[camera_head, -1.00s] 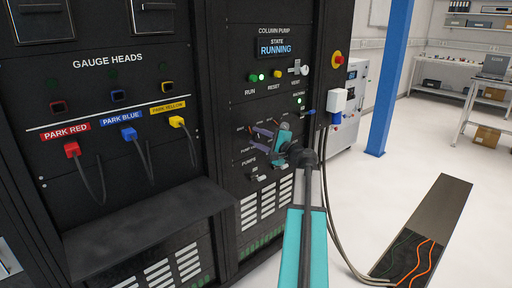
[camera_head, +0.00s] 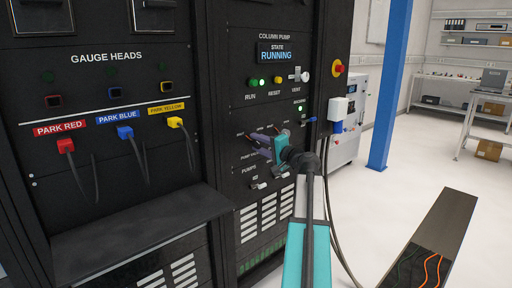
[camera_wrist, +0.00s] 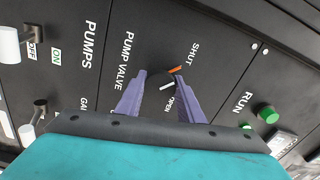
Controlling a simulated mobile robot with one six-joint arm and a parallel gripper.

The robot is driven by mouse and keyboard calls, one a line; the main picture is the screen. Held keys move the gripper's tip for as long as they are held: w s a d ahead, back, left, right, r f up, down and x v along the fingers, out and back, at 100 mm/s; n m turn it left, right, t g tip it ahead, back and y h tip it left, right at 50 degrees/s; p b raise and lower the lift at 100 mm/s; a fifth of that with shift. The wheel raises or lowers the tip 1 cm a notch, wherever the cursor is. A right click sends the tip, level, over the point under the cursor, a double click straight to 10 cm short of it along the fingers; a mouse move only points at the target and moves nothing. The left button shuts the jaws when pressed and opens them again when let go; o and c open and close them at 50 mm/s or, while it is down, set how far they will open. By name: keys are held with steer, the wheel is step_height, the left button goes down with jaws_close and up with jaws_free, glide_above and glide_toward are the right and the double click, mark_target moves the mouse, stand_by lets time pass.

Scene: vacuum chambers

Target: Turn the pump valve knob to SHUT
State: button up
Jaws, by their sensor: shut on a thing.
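The pump valve knob (camera_wrist: 160,82) is a dark round knob in the wrist view, between the words PUMP VALVE, SHUT and OPEN. A short white line on it slants across its lower right part. An orange mark (camera_wrist: 176,69) lies beside it, towards the word SHUT. My gripper (camera_wrist: 160,85) has its two purple fingers on either side of the knob and is shut on it. In the head view, my gripper (camera_head: 264,147) is at the column pump panel (camera_head: 280,75), and its fingers and body hide the knob. The pump display (camera_head: 277,49) reads RUNNING.
The green RUN button (camera_wrist: 267,114) is right of the knob in the wrist view. Pump toggle switches (camera_wrist: 34,108) are at the left.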

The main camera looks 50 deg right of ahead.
steer(key=shift+w+r, duration=0.1)
steer(key=shift+r, duration=0.1)
steer(key=o, duration=1)
steer(key=shift+o, duration=0.2)
steer(key=shift+f, duration=0.1)
steer(key=s+a+p, duration=0.1)
steer(key=s+p, duration=0.1)
steer(key=s, duration=1.2)
